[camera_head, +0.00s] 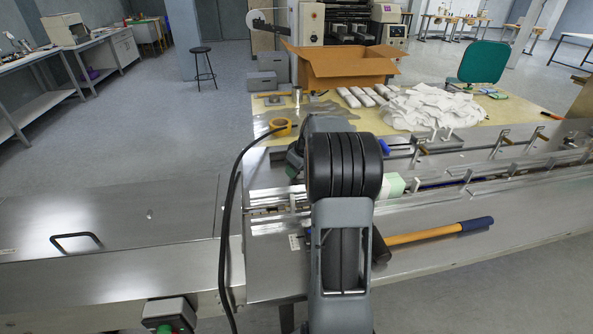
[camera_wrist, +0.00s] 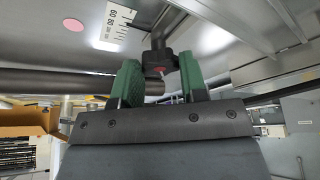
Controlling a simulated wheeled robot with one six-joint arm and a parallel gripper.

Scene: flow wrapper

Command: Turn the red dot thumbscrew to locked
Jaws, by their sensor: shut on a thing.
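In the wrist view, the black thumbscrew (camera_wrist: 157,61) with a small red mark sits on a dark post under a metal surface. My gripper (camera_wrist: 160,76) has its two green fingers on either side of it and is shut on it. The left finger covers part of a dark round bar nearby. A pink-red dot (camera_wrist: 73,25) and a numbered scale label (camera_wrist: 119,19) are on the metal beside the thumbscrew. In the head view my own arm hides the thumbscrew and most of the gripper.
A hammer (camera_head: 430,234) with a yellow handle lies on the machine's metal top, right of my arm. The metal cover at left is mostly clear, with a black handle (camera_head: 77,240).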

